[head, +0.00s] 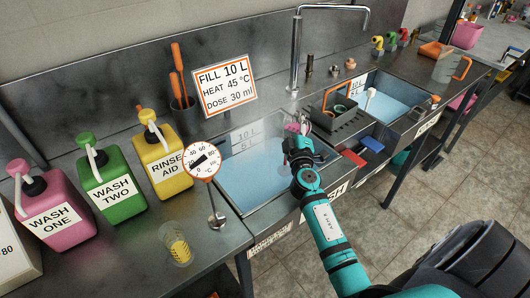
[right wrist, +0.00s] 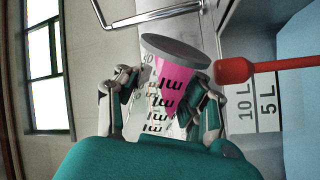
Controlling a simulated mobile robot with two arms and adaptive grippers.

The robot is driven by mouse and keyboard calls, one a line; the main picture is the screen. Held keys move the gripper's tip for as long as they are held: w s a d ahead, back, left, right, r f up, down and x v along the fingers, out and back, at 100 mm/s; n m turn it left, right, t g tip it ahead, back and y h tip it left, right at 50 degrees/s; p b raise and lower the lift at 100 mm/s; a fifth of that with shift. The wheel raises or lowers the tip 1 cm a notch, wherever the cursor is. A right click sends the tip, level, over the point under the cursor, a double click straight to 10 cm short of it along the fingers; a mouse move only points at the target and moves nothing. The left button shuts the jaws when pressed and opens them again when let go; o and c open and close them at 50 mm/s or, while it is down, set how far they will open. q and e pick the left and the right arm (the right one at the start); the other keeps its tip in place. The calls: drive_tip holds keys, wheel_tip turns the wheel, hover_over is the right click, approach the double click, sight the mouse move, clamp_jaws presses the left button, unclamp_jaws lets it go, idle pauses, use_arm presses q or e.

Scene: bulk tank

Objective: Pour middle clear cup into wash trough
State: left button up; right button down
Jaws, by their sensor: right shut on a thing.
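The wash trough (head: 240,200) is the near left sink, holding pale blue water, with a partly hidden WASH label on its front. My right gripper (head: 300,148) is over its right part. In the right wrist view, my right gripper (right wrist: 160,105) is shut around a clear cup (right wrist: 140,120) with ml marks and pink liquid (right wrist: 178,85). The liquid lies along one side up to the rim, so the cup looks tipped. I cannot tell whether any runs out. In the head view the gripper mostly hides the cup. My left gripper is not in view.
A clear cup with yellow liquid (head: 178,251) stands on the front counter. A dial gauge (head: 202,161) on a stand is beside the trough. Pink, green and yellow pump bottles (head: 165,160) stand left. A dark caddy (head: 335,122) sits right of the trough, before a second sink (head: 395,97).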

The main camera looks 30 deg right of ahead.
drive_tip(key=shift+f+n, duration=0.3)
drive_tip(key=shift+n, duration=0.6)
drive_tip(key=shift+f+n+y, duration=0.1)
drive_tip(key=shift+n+y, duration=0.2)
drive_tip(key=shift+y, duration=0.1)
